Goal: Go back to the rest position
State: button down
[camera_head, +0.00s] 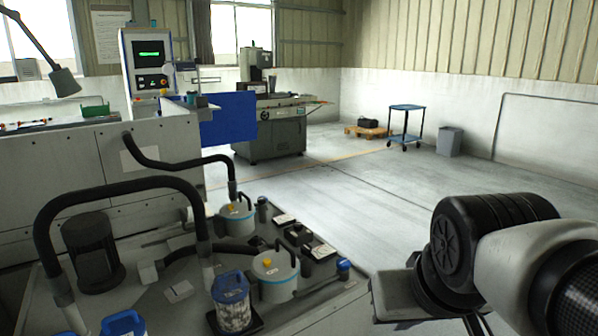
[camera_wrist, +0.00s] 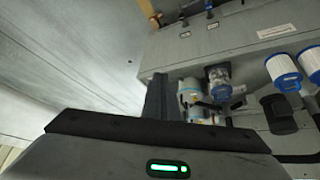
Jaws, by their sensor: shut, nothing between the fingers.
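My gripper (camera_wrist: 156,88) shows in the wrist view as dark fingers above its dark body with a green light. It is shut and nothing shows held in it. In the wrist view its fingers overlap the edge of the grey machine top, left of the clear blue-topped container (camera_wrist: 219,84). In the head view my arm reaches in at the lower right, beside the machine bench and over the floor. The fingers cannot be made out there.
The grey bench (camera_head: 150,275) carries white pots (camera_head: 237,220) (camera_head: 276,283), a blue-lidded container (camera_head: 232,308), black hoses (camera_head: 45,225) and a dark cylinder (camera_head: 91,250). Open floor (camera_head: 400,200) lies right of it. A blue trolley (camera_head: 406,108) and grey bin (camera_head: 449,142) stand far back.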

jog(key=s+r+p, duration=0.3)
jog(key=r+p, duration=1.6)
jog(key=p, duration=0.1)
jog(key=shift+a+r+g, duration=0.25)
jog(key=shift+a+g, duration=0.05)
jog(key=shift+a, duration=0.05)
jog(key=shift+s, duration=0.1)
